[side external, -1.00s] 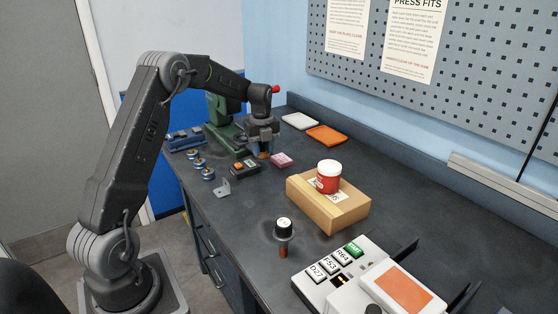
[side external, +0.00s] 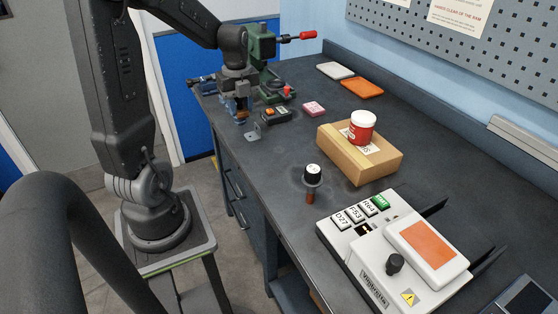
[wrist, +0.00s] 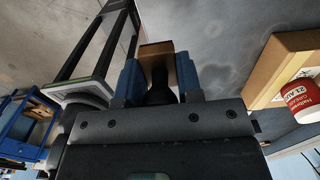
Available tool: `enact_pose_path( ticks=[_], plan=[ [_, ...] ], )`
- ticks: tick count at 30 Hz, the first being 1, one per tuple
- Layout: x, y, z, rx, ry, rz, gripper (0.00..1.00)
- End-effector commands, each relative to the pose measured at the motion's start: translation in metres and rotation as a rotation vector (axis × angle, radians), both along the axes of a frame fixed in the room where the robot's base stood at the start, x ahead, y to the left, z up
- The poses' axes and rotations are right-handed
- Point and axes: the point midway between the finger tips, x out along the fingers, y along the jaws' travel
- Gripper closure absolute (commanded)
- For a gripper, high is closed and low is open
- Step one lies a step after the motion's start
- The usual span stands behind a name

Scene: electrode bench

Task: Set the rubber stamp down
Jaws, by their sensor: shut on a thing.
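My gripper (side external: 240,110) is over the far-left part of the bench, near its front edge. It is shut on the rubber stamp, a brown wooden block with a dark part below it in the wrist view (wrist: 157,50). Blue fingertips close on both sides of it in that view. In the side view the stamp (side external: 242,117) is a small brown patch between the fingers, mostly hidden. I cannot tell whether it touches the bench (side external: 265,165).
A grey bracket (side external: 253,131), a black box with an orange button (side external: 276,115) and a pink block (side external: 314,108) lie close by. A green press (side external: 265,50) stands behind. A cardboard box (side external: 375,165) bears a red jar (side external: 361,127). The bench between bracket and box is clear.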

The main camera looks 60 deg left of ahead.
Motion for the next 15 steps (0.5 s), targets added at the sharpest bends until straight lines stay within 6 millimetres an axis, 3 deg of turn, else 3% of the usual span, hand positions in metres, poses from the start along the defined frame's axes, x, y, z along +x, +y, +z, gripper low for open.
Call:
enact_pose_path(
  ticks=[3, 7, 15],
  plan=[
    [-0.016, -0.011, -0.003, 0.001, -0.001, 0.02, 0.91],
    [-0.018, -0.02, -0.008, -0.001, 0.001, 0.025, 0.91],
    [0.021, -0.057, -0.041, -0.003, 0.004, 0.019, 0.91]
  ],
)
